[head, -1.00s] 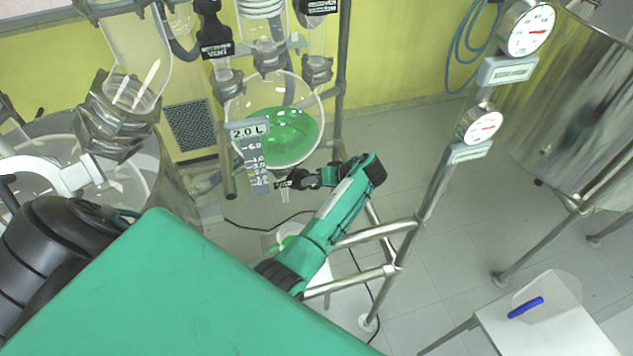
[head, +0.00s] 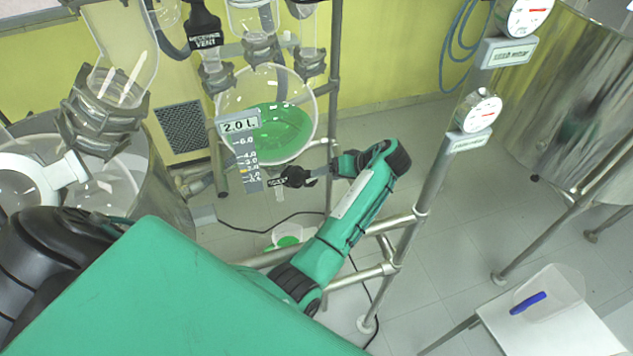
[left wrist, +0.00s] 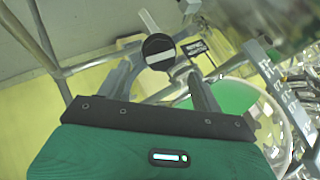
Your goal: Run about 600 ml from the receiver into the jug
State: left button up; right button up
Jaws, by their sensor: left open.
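The receiver (head: 303,117) is a round glass vessel with green liquid in its lower part. A grey scale plate (head: 244,150) reading "2.0 L" hangs in front of it. Below it is the outlet valve with a black handle (head: 292,178). The jug (head: 291,236) stands low under the valve, partly hidden by my arm, with green showing in it. My left gripper (head: 337,166) is to the right of the valve. In the left wrist view its fingers (left wrist: 157,72) are apart, with a round black knob with a white stripe (left wrist: 158,46) ahead between them. My right gripper is not seen.
Metal frame tubes (head: 423,200) with gauges (head: 478,111) stand right of my arm. A white side table (head: 545,330) with a blue marker (head: 528,303) is at lower right. A steel vessel (head: 560,100) stands behind it. Black cable lies on the tiled floor.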

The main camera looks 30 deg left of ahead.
pick_arm(q)
jog(key=b+v, duration=0.1)
jog(key=v, duration=0.5)
jog(key=shift+b, duration=0.4)
jog(key=shift+r, duration=0.1)
